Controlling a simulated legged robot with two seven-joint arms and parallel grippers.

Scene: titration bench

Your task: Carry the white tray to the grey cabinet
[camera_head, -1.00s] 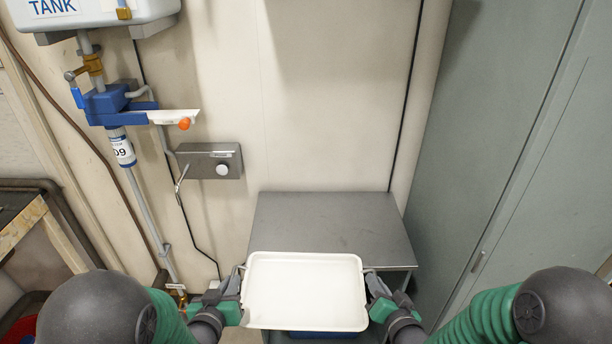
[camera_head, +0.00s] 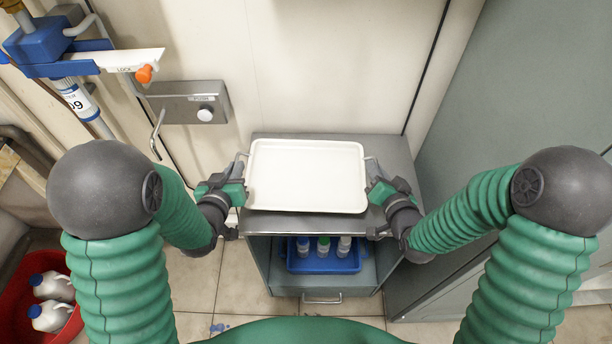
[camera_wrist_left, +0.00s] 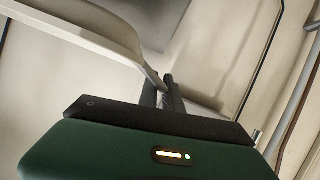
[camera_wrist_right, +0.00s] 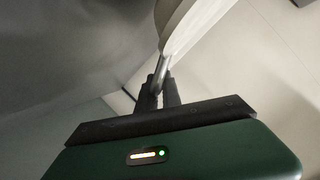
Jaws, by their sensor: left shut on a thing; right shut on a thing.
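The white tray (camera_head: 306,178) is empty and looks level in the head view. It is over the top of the small grey cabinet (camera_head: 386,150); I cannot tell whether it touches the top. My left gripper (camera_head: 240,180) is shut on the tray's left handle, and my right gripper (camera_head: 372,180) is shut on its right handle. The left wrist view shows the left fingers (camera_wrist_left: 163,92) closed at the tray's edge (camera_wrist_left: 95,30). The right wrist view shows the right fingers (camera_wrist_right: 159,88) closed on a metal handle (camera_wrist_right: 161,70) of the tray. The tray hides much of the cabinet top.
The cabinet's open shelf holds a blue bin (camera_head: 325,258) with several bottles. A tall grey-green locker (camera_head: 510,130) stands close on the right. A wall box (camera_head: 188,103) with a lever is at left. A red tub (camera_head: 40,310) with white jugs is on the floor.

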